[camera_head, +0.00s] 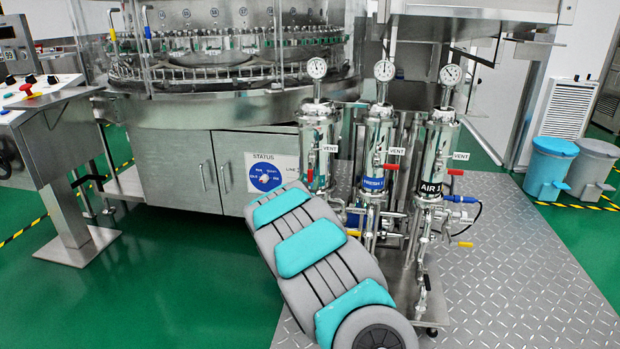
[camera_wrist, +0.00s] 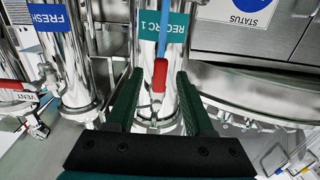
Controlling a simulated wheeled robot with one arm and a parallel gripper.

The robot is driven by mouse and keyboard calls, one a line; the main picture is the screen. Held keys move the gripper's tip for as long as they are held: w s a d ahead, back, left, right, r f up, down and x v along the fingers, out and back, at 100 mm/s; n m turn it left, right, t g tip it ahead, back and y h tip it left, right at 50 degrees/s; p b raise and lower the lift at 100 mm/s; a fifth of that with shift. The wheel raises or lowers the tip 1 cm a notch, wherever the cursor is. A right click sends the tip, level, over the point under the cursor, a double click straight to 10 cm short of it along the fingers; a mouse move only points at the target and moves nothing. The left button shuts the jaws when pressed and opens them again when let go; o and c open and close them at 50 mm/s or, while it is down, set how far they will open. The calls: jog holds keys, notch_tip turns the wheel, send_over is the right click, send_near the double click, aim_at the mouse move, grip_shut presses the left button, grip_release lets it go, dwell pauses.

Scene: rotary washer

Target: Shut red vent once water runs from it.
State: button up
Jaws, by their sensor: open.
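Three steel filter housings stand side by side in the head view, each with a small red-handled vent valve. The left housing (camera_head: 318,130) has a red vent handle (camera_head: 310,176); in the wrist view its label (camera_wrist: 150,27) reads RECIRC 1. The FRESH 1 housing has a red handle (camera_head: 391,167), and AIR 1 has another (camera_head: 455,172). My gripper is hidden in the head view.
Pressure gauges (camera_head: 384,70) top the housings. Blue (camera_head: 551,165) and grey (camera_head: 592,168) bins stand at right. The checker-plate floor (camera_head: 530,270) at right is clear.

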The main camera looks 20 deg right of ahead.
aim_at(310, 177)
jog(key=shift+x, duration=1.5)
grip_shut()
dwell(0.4)
